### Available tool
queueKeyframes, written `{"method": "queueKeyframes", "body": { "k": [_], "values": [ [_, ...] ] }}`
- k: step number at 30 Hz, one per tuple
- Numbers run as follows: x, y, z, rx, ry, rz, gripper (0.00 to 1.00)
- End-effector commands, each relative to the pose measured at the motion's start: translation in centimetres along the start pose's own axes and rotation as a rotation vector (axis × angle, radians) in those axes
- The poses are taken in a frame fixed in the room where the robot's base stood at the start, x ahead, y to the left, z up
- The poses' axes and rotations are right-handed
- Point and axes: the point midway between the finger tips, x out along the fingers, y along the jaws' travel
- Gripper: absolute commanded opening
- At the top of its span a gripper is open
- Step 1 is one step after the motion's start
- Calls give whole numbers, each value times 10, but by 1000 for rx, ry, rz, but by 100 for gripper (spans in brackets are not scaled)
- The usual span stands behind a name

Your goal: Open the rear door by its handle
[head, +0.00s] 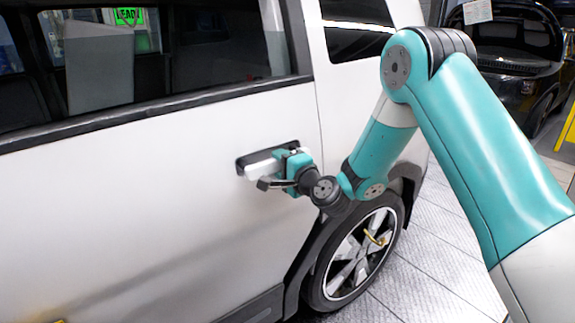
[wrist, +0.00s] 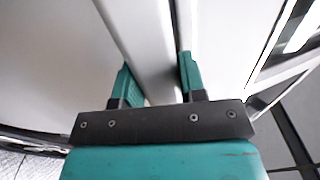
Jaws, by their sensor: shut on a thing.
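The white rear door (head: 150,205) fills the left of the head view and looks shut, its rear edge lined up with the body panel. Its light handle (head: 258,167) sits in a dark recess near that edge. My gripper (head: 284,163) is at the right end of the handle, shut on it. In the wrist view, the two teal fingers of my gripper (wrist: 156,75) stand on either side of the pale handle bar (wrist: 144,45). The finger faces against the bar are partly hidden.
The rear wheel (head: 355,252) is below and right of my gripper. A dark car (head: 520,60) stands at the back right, near a yellow frame (head: 567,125). Tiled floor (head: 425,265) lies clear right of the wheel.

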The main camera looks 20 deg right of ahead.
Motion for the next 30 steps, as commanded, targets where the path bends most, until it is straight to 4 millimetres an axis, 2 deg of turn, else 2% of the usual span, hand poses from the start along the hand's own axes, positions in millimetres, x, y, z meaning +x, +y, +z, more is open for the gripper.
{"method": "queueKeyframes", "body": {
  "k": [30],
  "values": [
    [-14,1,4,4,-10,7,5]
  ]
}}
